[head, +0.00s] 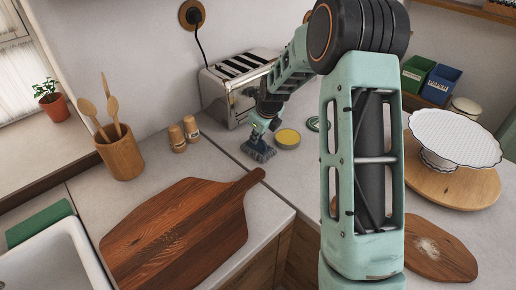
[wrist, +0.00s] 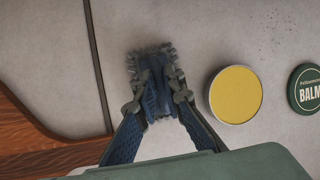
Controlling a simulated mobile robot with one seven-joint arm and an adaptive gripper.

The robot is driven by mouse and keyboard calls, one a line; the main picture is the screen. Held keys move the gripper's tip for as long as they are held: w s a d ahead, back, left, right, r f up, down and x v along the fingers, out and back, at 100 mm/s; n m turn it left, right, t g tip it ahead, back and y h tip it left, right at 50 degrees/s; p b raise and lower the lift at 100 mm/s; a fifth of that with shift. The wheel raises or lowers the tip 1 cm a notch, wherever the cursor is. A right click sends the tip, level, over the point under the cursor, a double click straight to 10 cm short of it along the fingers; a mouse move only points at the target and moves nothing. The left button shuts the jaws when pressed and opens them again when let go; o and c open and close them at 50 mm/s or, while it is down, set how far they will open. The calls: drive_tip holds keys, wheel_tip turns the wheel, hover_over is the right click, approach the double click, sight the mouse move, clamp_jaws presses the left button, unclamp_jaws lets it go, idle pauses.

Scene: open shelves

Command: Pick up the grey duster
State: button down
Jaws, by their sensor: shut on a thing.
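The grey duster (wrist: 150,52) shows in the wrist view as a small bristly grey piece at my fingertips. My gripper (wrist: 156,92) is shut on it, with blue pads on both sides. In the head view the duster (head: 258,150) is at the end of my arm, low over the counter in front of the toaster. My gripper (head: 264,126) points down at it there. The pads hide part of the duster, and I cannot tell whether it touches the counter.
A yellow balm tin (wrist: 236,95) stands close to the right of my gripper, with its green lid (wrist: 306,88) beyond. A toaster (head: 238,85) is behind. A wooden cutting board (head: 175,235) and two shakers (head: 184,134) are to the left. A cake stand (head: 455,138) is at right.

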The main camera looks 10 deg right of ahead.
drive_tip(key=shift+r, duration=0.1)
drive_tip(key=shift+r, duration=0.55)
wheel_tip(320, 180, up, 2)
drive_tip(key=shift+r, duration=0.1)
drive_tip(key=s+r+b, duration=0.1)
drive_tip(key=s+r, duration=0.3)
drive_tip(key=s, duration=0.3)
drive_tip(key=s+a+r+b, duration=0.1)
drive_tip(key=s+r+b, duration=0.1)
drive_tip(key=s+r, duration=0.3)
drive_tip(key=shift+s+a+r, duration=0.2)
drive_tip(key=shift+s+r, duration=0.1)
drive_tip(key=shift+s, duration=0.7)
drive_tip(key=c, duration=2.6)
unclamp_jaws()
clamp_jaws()
